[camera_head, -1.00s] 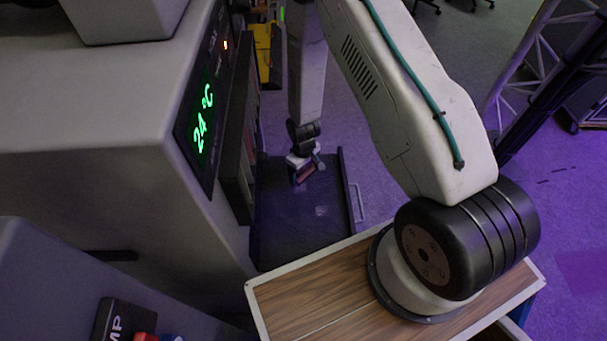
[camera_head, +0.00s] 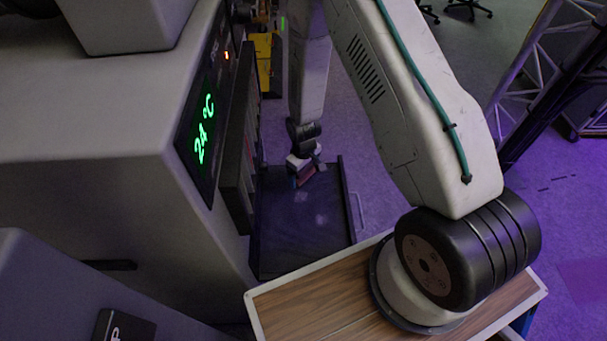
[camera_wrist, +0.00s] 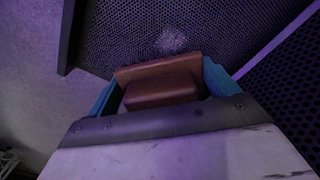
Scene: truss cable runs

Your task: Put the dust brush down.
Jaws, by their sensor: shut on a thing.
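My gripper (camera_head: 303,172) is shut on the dust brush (camera_head: 309,178), which looks reddish-brown and small in the head view. In the wrist view the brush (camera_wrist: 160,84) is a brown block with a raised middle, held between the blue fingertips of my gripper (camera_wrist: 160,95). In the head view both appear over the far part of a dark open tray (camera_head: 305,225). The brush's underside is hidden, and I cannot tell whether it touches the tray surface.
A large grey cabinet with a green "24 °C" display (camera_head: 204,130) stands left of the tray. The tray has a raised right rim and a side handle (camera_head: 359,210). A pale patch (camera_head: 321,218) shows on its otherwise bare surface. A truss (camera_head: 540,85) stands at right.

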